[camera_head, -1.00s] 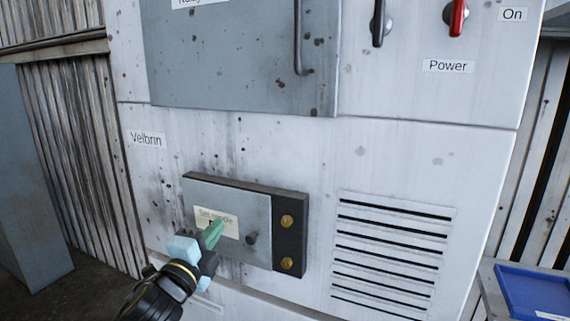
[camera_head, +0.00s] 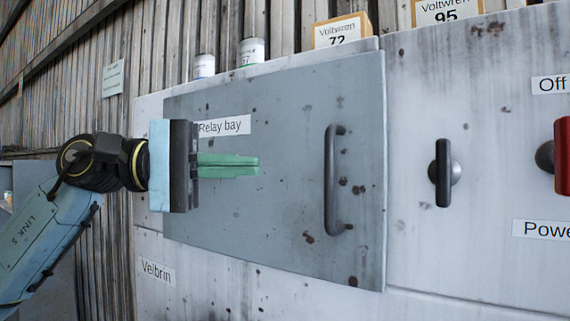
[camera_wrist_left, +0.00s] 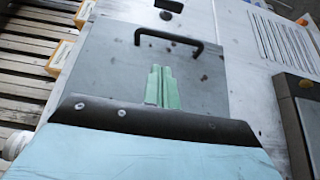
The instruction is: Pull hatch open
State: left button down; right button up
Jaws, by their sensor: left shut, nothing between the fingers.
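The grey hatch (camera_head: 285,190) labelled "Relay bay" is on the upper front of the white cabinet. It looks shut. Its dark bar handle (camera_head: 331,180) stands upright near the hatch's right edge. My left gripper (camera_head: 257,165) is in front of the hatch, left of the handle and apart from it. Its green fingers are together with nothing between them, pointing right toward the handle. In the left wrist view the fingers (camera_wrist_left: 161,88) point up the hatch (camera_wrist_left: 105,65) toward the handle (camera_wrist_left: 170,38), with a gap between. My right gripper is not in view.
Right of the hatch are a black knob (camera_head: 443,173) and a red power switch (camera_head: 562,157). Yellow boxes (camera_head: 343,31) and small cans (camera_head: 251,52) stand on top of the cabinet. A small lower panel (camera_wrist_left: 305,115) shows at the right in the left wrist view.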

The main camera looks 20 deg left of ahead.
aim_at(311, 165)
pick_arm(q)
jog(key=p+x, duration=0.3)
jog(key=x, duration=0.5)
jog(key=shift+s+d+r, duration=0.1)
jog(key=shift+d, duration=0.6)
